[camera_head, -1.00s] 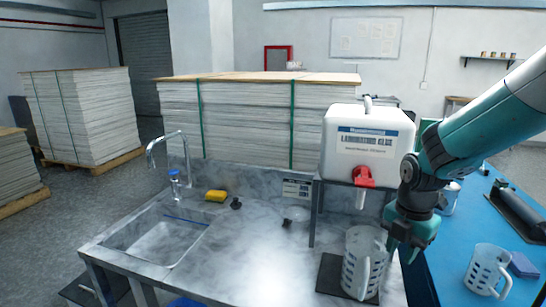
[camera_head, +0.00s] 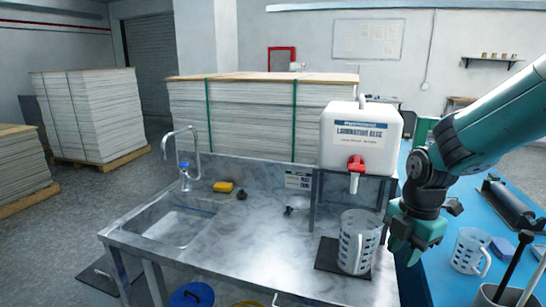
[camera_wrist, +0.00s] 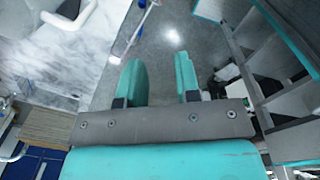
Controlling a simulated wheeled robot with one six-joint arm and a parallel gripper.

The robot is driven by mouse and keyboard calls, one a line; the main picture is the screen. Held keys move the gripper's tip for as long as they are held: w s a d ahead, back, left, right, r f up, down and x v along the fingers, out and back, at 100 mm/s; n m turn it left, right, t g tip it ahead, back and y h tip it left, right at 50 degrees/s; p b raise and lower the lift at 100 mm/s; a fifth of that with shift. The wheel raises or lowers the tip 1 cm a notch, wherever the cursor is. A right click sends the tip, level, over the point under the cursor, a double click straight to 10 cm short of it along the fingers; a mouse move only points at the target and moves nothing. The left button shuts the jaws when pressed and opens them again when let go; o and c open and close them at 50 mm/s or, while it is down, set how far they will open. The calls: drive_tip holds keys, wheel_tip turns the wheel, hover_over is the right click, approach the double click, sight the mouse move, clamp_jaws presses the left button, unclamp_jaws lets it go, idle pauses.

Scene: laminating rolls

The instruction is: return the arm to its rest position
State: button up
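Nothing is held. The arm reaches in from the right edge of the head view, over the blue table (camera_head: 455,200). The jug stands upright on a dark mat (camera_head: 328,262) below a white laminating glue tank (camera_head: 362,137) with a red tap (camera_head: 356,164).
A container with dark handles (camera_head: 505,295) is at the lower right. The marble counter (camera_head: 262,240) holds a sink (camera_head: 180,227) and yellow sponge (camera_head: 223,187). Paper stacks (camera_head: 255,120) stand behind.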

drive_tip(key=s+a+r+m+y, duration=0.1)
drive_tip(key=s+a+r+m, duration=0.2)
drive_tip(key=s+m, duration=0.2)
drive_tip(key=s+a+r+m+y, duration=0.1)
drive_tip(key=s+a+r+m, duration=0.2)
drive_tip(key=s, duration=0.6)
drive_tip(key=s+a+r+m+y, duration=0.1)
drive_tip(key=s+a+r+m, duration=0.2)
drive_tip(key=s+m, duration=0.5)
drive_tip(key=shift+a, duration=0.85)
drive_tip(key=shift+r, duration=0.1)
